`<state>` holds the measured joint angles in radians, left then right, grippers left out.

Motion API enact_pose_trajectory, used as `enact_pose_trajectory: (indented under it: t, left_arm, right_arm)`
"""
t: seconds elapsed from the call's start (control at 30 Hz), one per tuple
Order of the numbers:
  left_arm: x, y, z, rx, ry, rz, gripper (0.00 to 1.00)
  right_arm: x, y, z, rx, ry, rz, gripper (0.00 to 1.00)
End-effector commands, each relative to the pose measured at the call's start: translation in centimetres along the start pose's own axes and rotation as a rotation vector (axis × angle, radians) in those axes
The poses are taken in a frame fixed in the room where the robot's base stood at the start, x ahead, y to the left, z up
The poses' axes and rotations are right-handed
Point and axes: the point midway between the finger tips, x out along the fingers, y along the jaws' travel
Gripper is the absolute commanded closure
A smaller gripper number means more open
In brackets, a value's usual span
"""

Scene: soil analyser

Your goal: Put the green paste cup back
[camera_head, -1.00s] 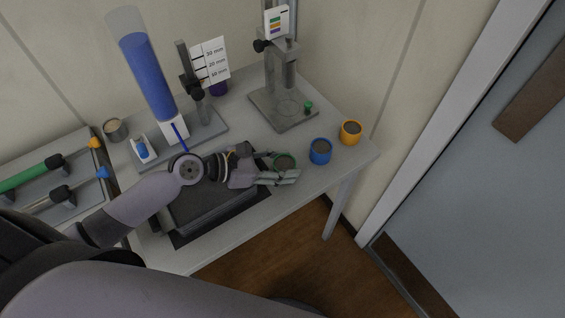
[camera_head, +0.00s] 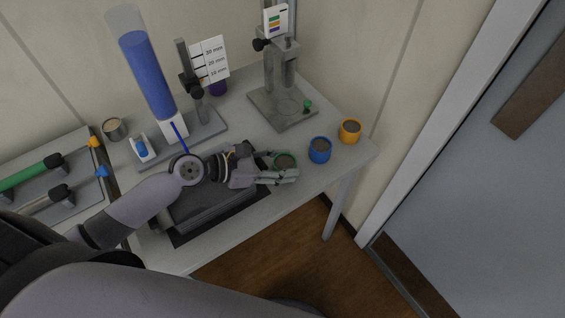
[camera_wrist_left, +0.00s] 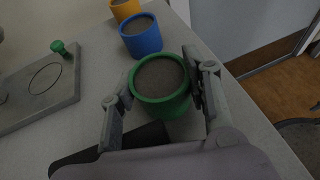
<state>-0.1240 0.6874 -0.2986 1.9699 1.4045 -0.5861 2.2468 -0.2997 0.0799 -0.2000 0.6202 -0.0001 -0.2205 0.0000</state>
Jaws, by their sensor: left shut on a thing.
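The green paste cup (camera_head: 285,161) is at the front of the table, in line with the other cups. It is upright and filled with grey-brown paste; it shows large in the left wrist view (camera_wrist_left: 160,86). My left gripper (camera_head: 287,170) is shut on the green cup, with one finger on each side of it, as the left wrist view shows (camera_wrist_left: 160,92). The cup's base is partly hidden, and I cannot tell whether it touches the table. My right gripper is not in view.
A blue cup (camera_head: 319,151) and an orange cup (camera_head: 350,131) stand just beyond the green one. A grey stand (camera_head: 284,108) with a green knob is behind. A dark box (camera_head: 215,205) lies under my left arm. The table's front edge is close.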

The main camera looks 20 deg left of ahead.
Motion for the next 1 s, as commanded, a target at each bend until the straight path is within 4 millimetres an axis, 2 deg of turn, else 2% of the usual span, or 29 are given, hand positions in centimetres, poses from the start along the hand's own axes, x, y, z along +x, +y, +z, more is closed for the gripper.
enact_pose_trajectory:
  t: [0.03, 0.07, 0.1, 0.4, 0.87, 1.0]
  left_arm:
    - [0.2, -0.7, -2.0, -0.012, 0.036, -0.016, 0.90]
    - [0.2, -0.7, -2.0, -0.012, 0.036, -0.016, 0.90]
    - [0.2, -0.7, -2.0, -0.012, 0.036, -0.016, 0.54]
    - [0.2, -0.7, -2.1, -0.012, 0.036, -0.016, 0.34]
    - [0.2, -0.7, -2.1, -0.012, 0.037, -0.016, 0.33]
    - [-0.9, -0.6, -2.1, -0.011, 0.038, -0.014, 0.33]
  right_arm:
    - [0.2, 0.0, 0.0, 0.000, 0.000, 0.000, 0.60]
    - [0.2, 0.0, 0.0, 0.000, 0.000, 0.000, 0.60]
    - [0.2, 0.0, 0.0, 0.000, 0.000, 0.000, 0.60]
    - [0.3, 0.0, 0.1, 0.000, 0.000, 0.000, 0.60]
    - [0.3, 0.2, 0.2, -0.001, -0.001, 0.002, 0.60]
    - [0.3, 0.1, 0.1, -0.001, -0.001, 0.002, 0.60]
